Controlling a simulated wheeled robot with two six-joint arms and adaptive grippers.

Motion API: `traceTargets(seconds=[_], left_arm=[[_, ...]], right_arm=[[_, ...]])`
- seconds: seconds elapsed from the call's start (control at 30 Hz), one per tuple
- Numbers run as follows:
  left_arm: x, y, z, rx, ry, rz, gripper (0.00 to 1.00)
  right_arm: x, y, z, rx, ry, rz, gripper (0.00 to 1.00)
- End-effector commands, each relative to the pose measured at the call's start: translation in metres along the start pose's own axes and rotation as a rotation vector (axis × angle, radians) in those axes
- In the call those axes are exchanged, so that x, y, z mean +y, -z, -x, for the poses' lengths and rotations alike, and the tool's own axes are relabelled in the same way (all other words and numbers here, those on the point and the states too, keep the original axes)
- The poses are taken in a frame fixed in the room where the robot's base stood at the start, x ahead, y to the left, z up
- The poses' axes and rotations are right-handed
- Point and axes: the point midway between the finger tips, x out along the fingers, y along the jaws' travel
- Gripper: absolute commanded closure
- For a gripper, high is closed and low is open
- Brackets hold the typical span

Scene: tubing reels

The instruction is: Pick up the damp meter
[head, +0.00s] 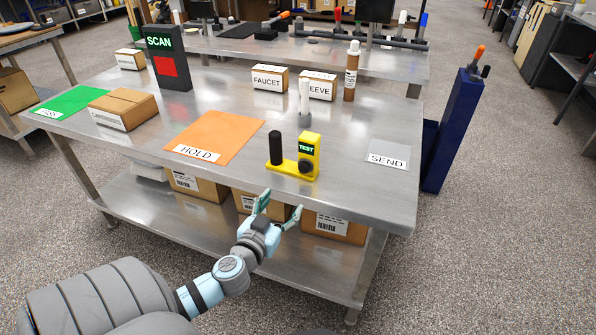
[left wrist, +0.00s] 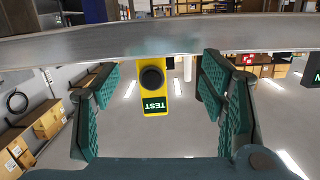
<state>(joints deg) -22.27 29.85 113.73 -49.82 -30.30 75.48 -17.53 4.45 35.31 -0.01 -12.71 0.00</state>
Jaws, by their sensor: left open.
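A yellow device with a green-lit TEST screen, a black dial and a black upright cylinder (head: 309,158) stands near the front edge of the steel table; it looks like the damp meter. In the left wrist view the yellow device (left wrist: 155,108) appears upside down, framed between the fingers and beyond them. My left gripper (head: 279,207) is open and empty, just in front of the table edge and below the device. Its spread fingers also show in the left wrist view (left wrist: 158,84). My right gripper is not in view.
On the table (head: 344,190) lie an orange HOLD mat (head: 222,132), a grey SEND mat (head: 390,153) and a green mat (head: 62,103). A white cylinder (head: 304,98) stands behind the device. Boxes, a brown bottle (head: 351,72) and a SCAN unit (head: 168,58) stand further back.

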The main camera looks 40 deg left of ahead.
Motion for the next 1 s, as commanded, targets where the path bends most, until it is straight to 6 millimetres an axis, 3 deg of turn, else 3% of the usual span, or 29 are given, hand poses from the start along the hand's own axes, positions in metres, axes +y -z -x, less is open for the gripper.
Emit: traceTargets(seconds=[0.03, 0.1, 0.2, 0.4, 0.57, 0.73, 0.83, 1.0], left_arm=[[0.006, 0.023, 0.002, 0.070, -0.018, 0.030, 0.35], [0.011, 0.047, 0.001, 0.126, -0.031, 0.060, 0.35], [0.013, 0.060, -0.019, 0.142, -0.034, 0.072, 0.35], [0.016, 0.066, -0.071, 0.137, -0.035, 0.071, 0.35], [0.016, 0.067, -0.090, 0.135, -0.037, 0.071, 0.35], [0.015, 0.073, -0.123, 0.135, -0.037, 0.071, 0.35], [0.015, 0.073, -0.135, 0.134, -0.038, 0.070, 0.35], [0.016, 0.073, -0.136, 0.133, -0.039, 0.069, 0.35]], right_arm=[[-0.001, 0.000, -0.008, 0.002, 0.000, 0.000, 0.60], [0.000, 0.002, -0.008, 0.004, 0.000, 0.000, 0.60], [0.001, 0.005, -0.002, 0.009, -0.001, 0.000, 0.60], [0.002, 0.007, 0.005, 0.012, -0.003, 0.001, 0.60], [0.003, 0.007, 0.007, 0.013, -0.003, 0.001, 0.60], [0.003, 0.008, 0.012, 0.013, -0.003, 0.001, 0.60], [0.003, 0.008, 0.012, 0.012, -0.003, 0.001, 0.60], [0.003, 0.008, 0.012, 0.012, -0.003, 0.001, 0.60]])
